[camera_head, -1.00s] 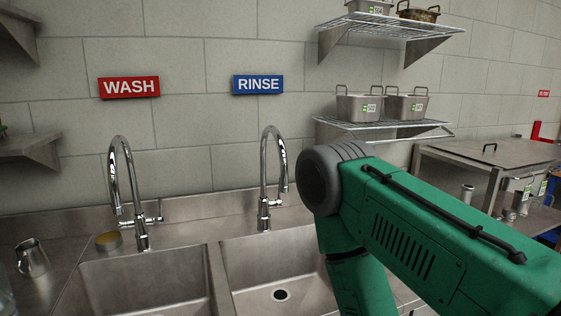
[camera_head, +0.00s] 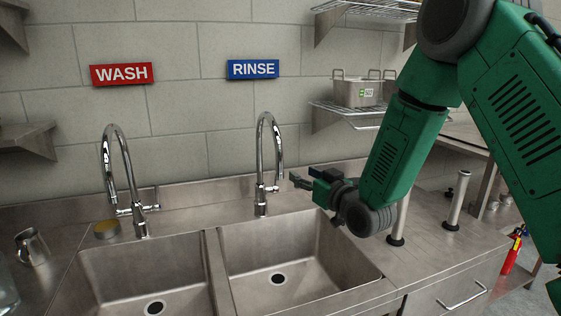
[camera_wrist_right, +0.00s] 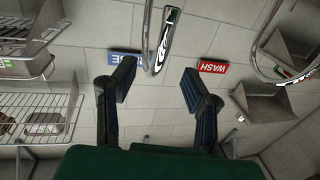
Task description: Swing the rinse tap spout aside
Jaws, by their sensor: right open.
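The rinse tap (camera_head: 260,160) is a tall chrome gooseneck behind the right sink basin, below the blue RINSE sign (camera_head: 253,69). Its spout curves forward and its end hangs over the basin side. My right gripper (camera_head: 303,180) is open and empty, just right of the tap at about handle height, apart from it in the head view. My left gripper is out of view.
A second chrome tap (camera_head: 124,170) stands to the left under the red WASH sign (camera_head: 121,74). Two basins (camera_head: 270,250) lie in front. A wire shelf (camera_head: 350,112) with metal pans hangs behind my arm. A metal jug (camera_head: 32,247) stands far left.

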